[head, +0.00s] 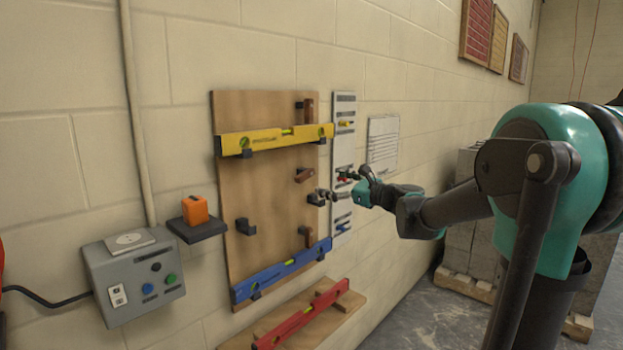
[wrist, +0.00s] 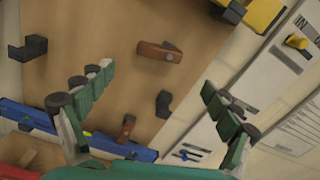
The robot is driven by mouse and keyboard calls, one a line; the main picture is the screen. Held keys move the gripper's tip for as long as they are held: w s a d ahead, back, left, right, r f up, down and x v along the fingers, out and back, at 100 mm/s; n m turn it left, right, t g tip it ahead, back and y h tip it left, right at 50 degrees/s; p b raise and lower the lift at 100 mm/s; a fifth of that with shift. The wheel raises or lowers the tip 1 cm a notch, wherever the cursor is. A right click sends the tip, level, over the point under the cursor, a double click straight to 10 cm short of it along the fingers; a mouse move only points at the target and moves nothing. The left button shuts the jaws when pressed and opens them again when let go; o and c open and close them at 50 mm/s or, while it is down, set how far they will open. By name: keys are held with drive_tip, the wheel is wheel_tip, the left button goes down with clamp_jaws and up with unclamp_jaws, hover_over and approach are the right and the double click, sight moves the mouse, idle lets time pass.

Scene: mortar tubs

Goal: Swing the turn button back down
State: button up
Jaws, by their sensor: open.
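The middle wooden turn button (head: 305,174) on the board lies near-horizontal, slightly tilted; the wrist view shows it (wrist: 158,52) beyond the space between my fingertips. The upper turn button (head: 309,108) and lower turn button (head: 307,236) stand upright; the lower one also shows in the wrist view (wrist: 126,128). My gripper (head: 332,185) is open in front of the board's right edge, just right of the middle button. In the wrist view its fingers (wrist: 157,80) are wide apart, with nothing between them. It appears apart from the button.
The board (head: 270,185) carries a yellow level (head: 275,138) and a blue level (head: 283,271) on hooks. An empty left hook (head: 245,226) and right hook (wrist: 163,104) sit between them. A red level (head: 302,318) lies below. A label strip (head: 344,110) stands right.

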sight(308, 177)
drive_tip(key=x, duration=0.9)
drive_tip(key=shift+a, duration=0.1)
drive_tip(key=c, duration=1.2)
drive_tip(key=shift+o, duration=0.2)
drive_tip(key=shift+n, duration=0.3)
drive_tip(key=shift+w+d+f+n, duration=0.2)
drive_tip(key=shift+w+f+n, duration=0.05)
drive_tip(key=shift+n, duration=2.15)
drive_tip(key=shift+w+d+f+n, duration=0.15)
drive_tip(key=shift+w+f+n, duration=0.05)
drive_tip(key=shift+n, duration=2.2)
drive_tip(key=shift+w+d+f+n, duration=0.2)
drive_tip(key=shift+w+f+n, duration=0.05)
drive_tip(key=shift+n, duration=2.15)
